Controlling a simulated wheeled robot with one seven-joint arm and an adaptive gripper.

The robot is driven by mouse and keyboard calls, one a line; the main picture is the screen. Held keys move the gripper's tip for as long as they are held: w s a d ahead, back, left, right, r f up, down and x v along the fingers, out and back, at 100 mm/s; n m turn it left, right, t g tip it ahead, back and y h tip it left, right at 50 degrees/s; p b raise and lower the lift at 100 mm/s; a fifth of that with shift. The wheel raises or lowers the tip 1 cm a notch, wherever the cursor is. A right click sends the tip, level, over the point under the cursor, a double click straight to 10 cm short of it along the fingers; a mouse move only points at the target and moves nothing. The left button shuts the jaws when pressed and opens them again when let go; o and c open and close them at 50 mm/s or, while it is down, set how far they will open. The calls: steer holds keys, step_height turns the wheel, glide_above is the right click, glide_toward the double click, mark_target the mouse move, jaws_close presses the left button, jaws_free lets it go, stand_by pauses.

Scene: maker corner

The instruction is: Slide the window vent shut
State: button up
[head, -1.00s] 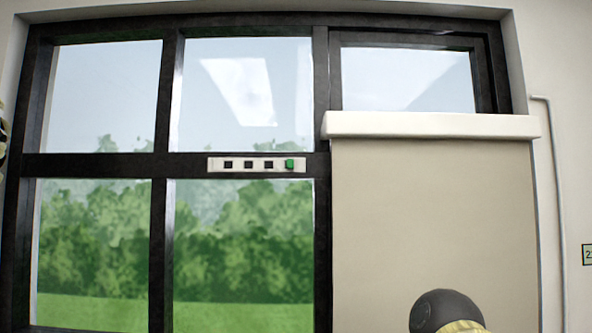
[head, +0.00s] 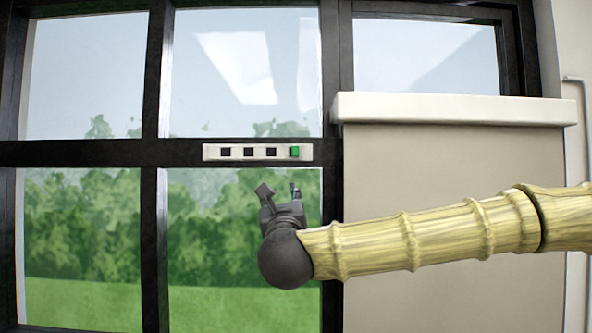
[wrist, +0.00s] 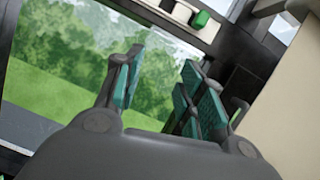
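The window vent (head: 230,152) is a pale strip with several dark square slots on the dark middle crossbar of the window. A green tab (head: 295,151) sits at its right end. In the wrist view the green tab (wrist: 200,19) shows near the top, with part of the strip to its left. My gripper (head: 279,190) is in front of the lower middle pane, just below the vent's right part and apart from it. Its fingers are spread with teal pads, and nothing is between them in the wrist view (wrist: 155,85).
A beige roller blind (head: 455,175) with a white top box (head: 450,108) covers the lower right part of the window, behind my arm. Dark window bars (head: 155,230) frame the panes. The space in front of the left panes is clear.

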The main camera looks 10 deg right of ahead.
mark_target(296, 150)
step_height(296, 150, up, 8)
steer(key=s+d+m+h, duration=0.2)
steer(key=d+m, duration=0.1)
steer(key=shift+t, duration=0.3)
steer(key=p+x, duration=0.1)
steer(key=x, duration=0.2)
steer(key=p+x, duration=0.2)
steer(key=x, duration=0.2)
steer(key=p+x, duration=0.2)
steer(key=x, duration=0.1)
steer(key=shift+w+f, duration=0.25)
steer(key=shift+w, duration=0.15)
steer(key=shift+c, duration=0.3)
jaws_close()
